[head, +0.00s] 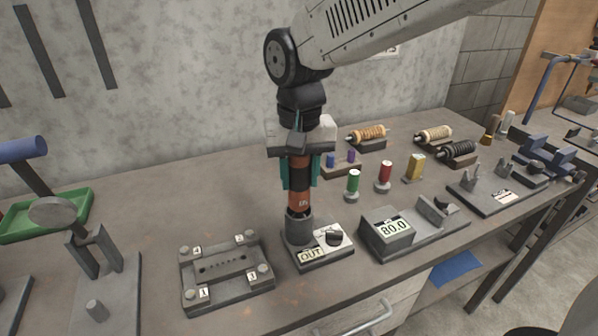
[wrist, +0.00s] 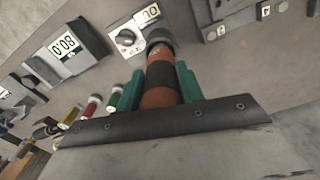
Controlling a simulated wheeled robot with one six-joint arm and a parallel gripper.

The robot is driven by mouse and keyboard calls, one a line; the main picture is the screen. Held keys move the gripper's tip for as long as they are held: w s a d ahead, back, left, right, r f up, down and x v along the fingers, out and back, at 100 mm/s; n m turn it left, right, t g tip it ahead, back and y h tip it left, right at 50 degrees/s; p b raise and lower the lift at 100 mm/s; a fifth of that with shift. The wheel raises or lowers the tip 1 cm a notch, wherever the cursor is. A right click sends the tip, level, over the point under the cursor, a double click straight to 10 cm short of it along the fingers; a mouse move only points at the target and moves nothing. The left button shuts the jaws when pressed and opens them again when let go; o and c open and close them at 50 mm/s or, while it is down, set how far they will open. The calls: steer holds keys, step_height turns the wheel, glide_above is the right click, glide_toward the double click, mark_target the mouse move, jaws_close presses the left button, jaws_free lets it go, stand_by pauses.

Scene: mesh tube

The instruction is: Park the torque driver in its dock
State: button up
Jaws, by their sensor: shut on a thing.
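The torque driver (head: 299,201), an orange and black cylinder, stands about upright in my gripper (head: 300,180). The gripper's teal fingers are shut on its sides. The dock (head: 300,231) is a grey cup on a small base with a sign reading OUT and a dark knob. The driver's lower end meets the cup's mouth and appears to be inside it; how deep it sits is hidden. In the wrist view the driver (wrist: 160,80) runs from between the teal fingers (wrist: 160,88) to the dock's cup (wrist: 158,37).
A numbered grey plate (head: 226,269) lies left of the dock. A box reading 80.0 (head: 388,232) stands close on its right. Green (head: 353,182), red (head: 384,174) and yellow (head: 414,167) pieces stand behind. A green tray (head: 45,216) is far left.

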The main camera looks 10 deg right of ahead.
mark_target(299, 157)
steer(key=shift+f, duration=1.5)
stand_by(1.2)
steer(key=o, duration=1.2)
steer(key=shift+c, duration=0.2)
step_height(299, 157, up, 7)
steer(key=shift+f, duration=0.1)
steer(key=shift+r, duration=0.45)
steer(key=s+d+f+t, duration=0.1)
steer(key=s+d+f, duration=0.1)
steer(key=s+d, duration=1.7)
steer(key=shift+d+m, duration=0.3)
steer(key=shift+d, duration=0.55)
